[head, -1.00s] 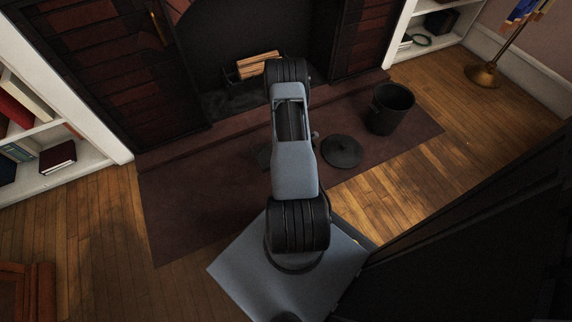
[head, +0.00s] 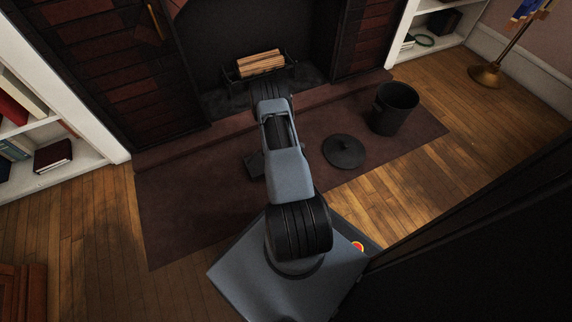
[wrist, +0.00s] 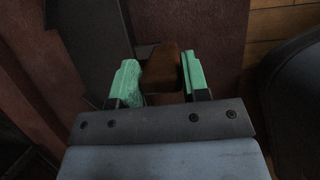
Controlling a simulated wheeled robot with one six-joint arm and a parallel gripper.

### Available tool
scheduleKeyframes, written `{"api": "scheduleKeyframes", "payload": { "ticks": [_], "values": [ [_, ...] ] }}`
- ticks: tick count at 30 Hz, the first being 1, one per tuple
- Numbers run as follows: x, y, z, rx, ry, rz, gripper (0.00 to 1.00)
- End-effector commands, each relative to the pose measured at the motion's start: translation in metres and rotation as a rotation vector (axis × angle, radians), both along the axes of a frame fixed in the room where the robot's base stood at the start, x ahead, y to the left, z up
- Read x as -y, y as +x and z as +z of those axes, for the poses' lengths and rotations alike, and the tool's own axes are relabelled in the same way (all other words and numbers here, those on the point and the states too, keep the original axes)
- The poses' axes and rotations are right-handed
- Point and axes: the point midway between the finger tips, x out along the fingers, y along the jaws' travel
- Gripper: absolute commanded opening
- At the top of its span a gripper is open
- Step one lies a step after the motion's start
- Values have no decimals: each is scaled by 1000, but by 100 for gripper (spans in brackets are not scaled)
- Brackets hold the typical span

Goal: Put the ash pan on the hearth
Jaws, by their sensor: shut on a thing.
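My gripper (wrist: 158,64), with green fingers, is shut on a brown handle in the wrist view. The handle appears to belong to the ash pan (wrist: 85,38), a dark flat-sided thing reaching out of the top of that view. In the head view a dark corner of the ash pan (head: 254,163) shows left of my arm, which hides the rest of it and my gripper. I cannot tell whether it touches the surface below. The hearth (head: 185,142) is a reddish-brown strip along the front of the fireplace, beyond the pan.
A maroon mat-like area (head: 195,205) lies before the hearth. A round black lid (head: 343,151) and a black bucket (head: 395,109) stand on its right side. A log grate (head: 260,65) sits in the fireplace. White bookshelves (head: 90,155) flank it.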

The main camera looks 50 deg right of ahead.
Motion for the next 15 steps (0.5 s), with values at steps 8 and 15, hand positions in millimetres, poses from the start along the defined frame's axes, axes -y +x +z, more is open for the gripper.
{"api": "scheduleKeyframes", "payload": {
  "ticks": [8, 15],
  "values": [
    [1, 1, 0, 3, -2, 0, 0],
    [0, 0, -3, 2, -1, 1, 51]
  ]
}}
